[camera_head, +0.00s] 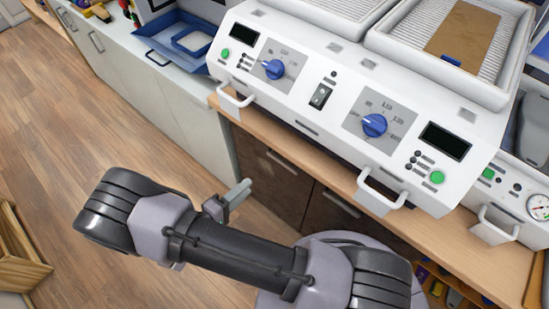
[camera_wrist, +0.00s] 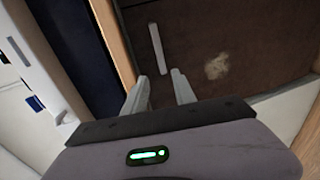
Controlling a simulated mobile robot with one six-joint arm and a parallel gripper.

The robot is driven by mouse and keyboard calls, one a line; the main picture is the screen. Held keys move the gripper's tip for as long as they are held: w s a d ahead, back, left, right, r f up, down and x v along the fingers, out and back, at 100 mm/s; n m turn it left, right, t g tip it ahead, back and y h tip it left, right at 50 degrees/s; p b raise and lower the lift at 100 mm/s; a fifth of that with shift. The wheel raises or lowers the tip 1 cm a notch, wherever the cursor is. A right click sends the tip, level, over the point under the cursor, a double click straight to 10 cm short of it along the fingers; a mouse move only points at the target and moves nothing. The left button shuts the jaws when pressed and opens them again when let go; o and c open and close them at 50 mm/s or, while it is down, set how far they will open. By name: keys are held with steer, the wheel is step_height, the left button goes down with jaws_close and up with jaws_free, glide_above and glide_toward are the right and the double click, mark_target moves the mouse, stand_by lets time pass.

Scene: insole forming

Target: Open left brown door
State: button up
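The left brown door (camera_head: 262,180) is below the wooden counter in the head view and looks closed. Its light bar handle (camera_head: 282,163) is near the top edge. In the wrist view, a brown door (camera_wrist: 200,35) fills the upper middle, with a pale bar handle (camera_wrist: 157,48) on it. My gripper (camera_wrist: 160,84) is open and empty there, its two grey fingers apart, and the handle's near end lies just beyond the gap between the fingertips. In the head view, my gripper (camera_head: 242,190) is in front of the left door, below and left of its handle.
A second brown door (camera_head: 335,222) with its own handle (camera_head: 345,205) adjoins on the right. The wooden counter edge (camera_head: 300,153) juts out above, with a white machine (camera_head: 345,85) on it. Light cabinets (camera_head: 160,90) stand left. Wooden floor (camera_head: 60,130) is open at left.

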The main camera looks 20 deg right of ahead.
steer(key=b+x, duration=0.2)
steer(key=x, duration=1.3)
steer(key=shift+b, duration=0.4)
steer(key=shift+d+f, duration=0.1)
jaws_close()
